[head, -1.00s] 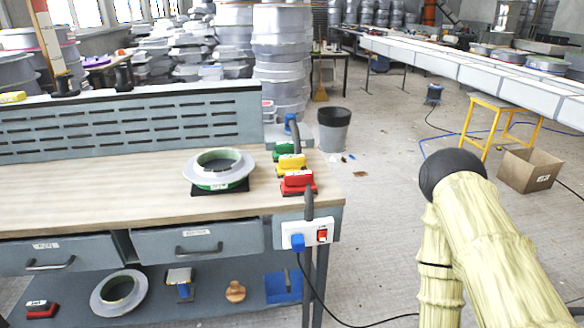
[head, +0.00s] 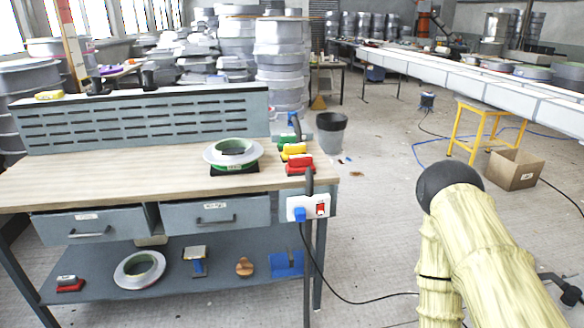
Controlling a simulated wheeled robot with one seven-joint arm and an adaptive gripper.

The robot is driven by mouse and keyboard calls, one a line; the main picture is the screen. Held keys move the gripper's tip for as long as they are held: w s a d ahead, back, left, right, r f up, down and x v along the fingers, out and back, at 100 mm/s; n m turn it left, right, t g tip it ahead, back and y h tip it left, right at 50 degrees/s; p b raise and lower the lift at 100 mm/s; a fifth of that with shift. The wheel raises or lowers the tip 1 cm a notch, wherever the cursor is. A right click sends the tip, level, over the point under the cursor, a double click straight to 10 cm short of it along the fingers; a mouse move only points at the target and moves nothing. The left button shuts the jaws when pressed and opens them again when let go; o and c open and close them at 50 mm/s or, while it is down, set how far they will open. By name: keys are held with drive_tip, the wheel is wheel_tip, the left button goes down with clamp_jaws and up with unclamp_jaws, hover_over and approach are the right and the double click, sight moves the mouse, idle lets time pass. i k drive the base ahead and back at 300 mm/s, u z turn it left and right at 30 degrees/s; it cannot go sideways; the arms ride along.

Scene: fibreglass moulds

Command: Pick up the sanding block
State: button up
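Several block-shaped tools that may be sanding blocks show in the head view. A red block (head: 299,165), a yellow block (head: 293,149) and a green block (head: 286,139) sit in a row at the right end of the workbench top. Another red block (head: 69,284) with a pale label lies at the left of the lower shelf. I cannot tell which is the task's sanding block. What looks like part of my gripper (head: 566,288), dark and cut by the right edge, is low at the right, apart from the bench. Its opening cannot be made out.
The workbench (head: 130,184) has a ring-shaped mould (head: 214,156) on top. Its lower shelf (head: 218,283) holds another ring (head: 122,272), a brush (head: 195,266) and a wooden knob (head: 244,267). A bin (head: 331,140), cable, yellow stool (head: 479,131) and cardboard box (head: 514,168) stand on the floor.

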sight(294, 148)
drive_tip(key=z, duration=0.1)
drive_tip(key=k, duration=0.35)
drive_tip(key=u, duration=1.2)
drive_tip(key=i, duration=2.1)
drive_tip(key=z, duration=0.8)
